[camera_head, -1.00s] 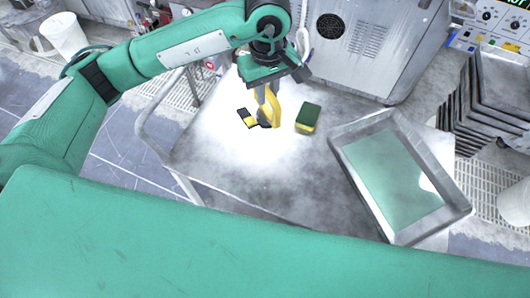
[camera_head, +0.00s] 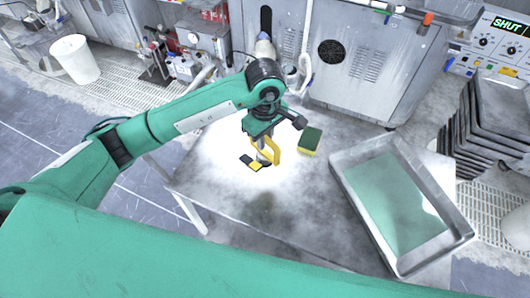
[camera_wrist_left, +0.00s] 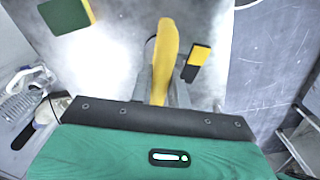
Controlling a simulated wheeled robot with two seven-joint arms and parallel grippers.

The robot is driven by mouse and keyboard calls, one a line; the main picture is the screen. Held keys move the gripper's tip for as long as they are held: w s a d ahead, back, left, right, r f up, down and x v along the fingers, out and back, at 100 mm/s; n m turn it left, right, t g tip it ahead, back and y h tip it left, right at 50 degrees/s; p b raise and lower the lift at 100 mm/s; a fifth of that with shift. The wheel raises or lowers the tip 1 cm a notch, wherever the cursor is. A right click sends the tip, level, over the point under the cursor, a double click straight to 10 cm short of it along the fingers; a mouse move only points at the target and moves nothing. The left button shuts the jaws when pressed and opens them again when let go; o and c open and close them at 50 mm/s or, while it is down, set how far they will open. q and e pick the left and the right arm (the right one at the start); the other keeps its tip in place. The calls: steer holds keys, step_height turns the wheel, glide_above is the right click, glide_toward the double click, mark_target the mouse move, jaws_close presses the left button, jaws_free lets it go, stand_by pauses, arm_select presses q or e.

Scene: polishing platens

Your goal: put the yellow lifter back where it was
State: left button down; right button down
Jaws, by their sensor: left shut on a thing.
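The yellow lifter (camera_head: 275,150) is held in my left gripper (camera_head: 264,146) over the metal cart top. Its yellow handle also shows in the left wrist view (camera_wrist_left: 164,55), between the gripper fingers. A dark shadow lies on the cart top in front of the lifter, which looks raised off the surface. My right gripper is not in view.
A green-and-yellow sponge (camera_head: 311,140) lies on the cart top (camera_head: 225,195), right of the lifter. A metal tray (camera_head: 455,243) with a greenish floor sits at the cart's right. Stacked dark trays (camera_head: 480,130) stand farther right. The cart's front left is clear.

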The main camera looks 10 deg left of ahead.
mark_target(265, 152)
arm_select(q)
step_height(265, 152, down, 4)
steer(key=shift+r+p, duration=0.1)
steer(key=shift+p, duration=0.3)
steer(key=shift+f, duration=0.7)
step_height(265, 152, down, 3)
steer(key=shift+f+p, duration=0.2)
steer(key=shift+p, duration=0.5)
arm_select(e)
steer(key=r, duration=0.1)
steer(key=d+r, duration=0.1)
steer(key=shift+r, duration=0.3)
arm_select(q)
steer(key=shift+f, duration=0.1)
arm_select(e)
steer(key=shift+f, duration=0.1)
arm_select(q)
steer(key=shift+f+b, duration=0.1)
steer(key=shift+b, duration=0.2)
steer(key=c, duration=1.3)
jaws_free()
steer(key=shift+c, duration=0.2)
steer(key=shift+s, duration=0.1)
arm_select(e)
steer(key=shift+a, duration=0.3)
